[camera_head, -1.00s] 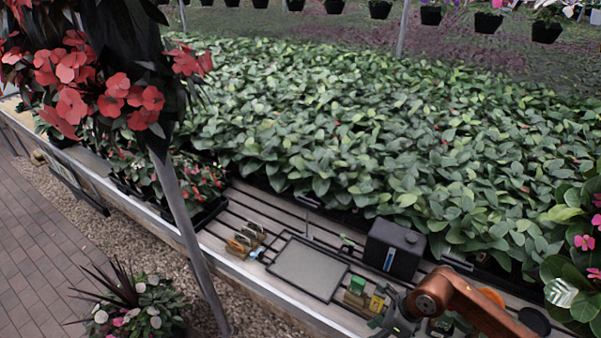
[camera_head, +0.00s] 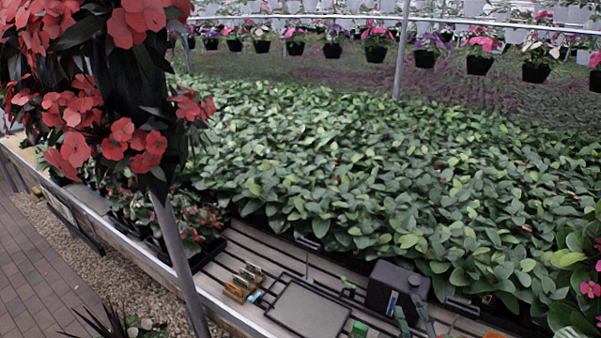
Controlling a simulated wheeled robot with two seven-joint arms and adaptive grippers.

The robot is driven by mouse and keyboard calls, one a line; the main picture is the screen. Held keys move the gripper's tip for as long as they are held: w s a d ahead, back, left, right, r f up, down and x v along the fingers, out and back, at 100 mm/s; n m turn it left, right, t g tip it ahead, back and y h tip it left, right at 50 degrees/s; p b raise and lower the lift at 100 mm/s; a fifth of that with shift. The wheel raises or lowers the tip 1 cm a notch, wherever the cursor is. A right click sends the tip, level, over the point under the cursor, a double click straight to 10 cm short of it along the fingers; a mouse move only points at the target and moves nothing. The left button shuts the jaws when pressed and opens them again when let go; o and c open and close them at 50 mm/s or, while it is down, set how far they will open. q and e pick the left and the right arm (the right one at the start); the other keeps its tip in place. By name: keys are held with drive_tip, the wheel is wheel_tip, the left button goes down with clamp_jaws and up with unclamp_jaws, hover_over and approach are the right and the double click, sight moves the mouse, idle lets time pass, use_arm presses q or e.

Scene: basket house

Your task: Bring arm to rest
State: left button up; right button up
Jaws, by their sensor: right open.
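My right gripper (camera_head: 411,308) shows at the bottom edge, right of centre, with its two grey-green fingers pointing up and apart. It is open, and I see nothing between the fingers. It appears in front of the lower right part of a black box (camera_head: 385,284); whether it touches the box I cannot tell. Most of my right arm is below the picture. My left gripper and arm are not in view.
A grey flat panel (camera_head: 310,311) lies on the slatted bench, with small wooden pieces (camera_head: 243,284) to its left and a green block (camera_head: 359,329) to its right. Dense green plants (camera_head: 350,180) fill the bench behind. A post with red flowers (camera_head: 125,140) stands left.

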drive_tip(key=s+d+f+m+g+h, duration=0.3)
drive_tip(key=s+d+f+m+g, duration=0.15)
drive_tip(key=f, duration=0.55)
drive_tip(key=s+d+f+m+g+h, duration=0.2)
drive_tip(key=s+d+f+m+g, duration=0.3)
drive_tip(key=f, duration=0.5)
drive_tip(key=s+a+f+m+g+y, duration=0.1)
drive_tip(key=s+f+m+g, duration=0.15)
drive_tip(key=s+f, duration=0.55)
drive_tip(key=s+a+f+m+g+y, duration=0.15)
drive_tip(key=s+f+g, duration=0.3)
drive_tip(key=s, duration=0.65)
wheel_tip(320, 180, down, 30)
drive_tip(key=s+a, duration=0.1)
drive_tip(key=s, duration=0.1)
drive_tip(key=s+f+n+g, duration=0.1)
drive_tip(key=s+f+g, duration=0.1)
drive_tip(key=s+f, duration=1.5)
drive_tip(key=shift+s+f+y, duration=0.25)
drive_tip(key=shift+s+y, duration=0.1)
drive_tip(key=shift+s, duration=0.85)
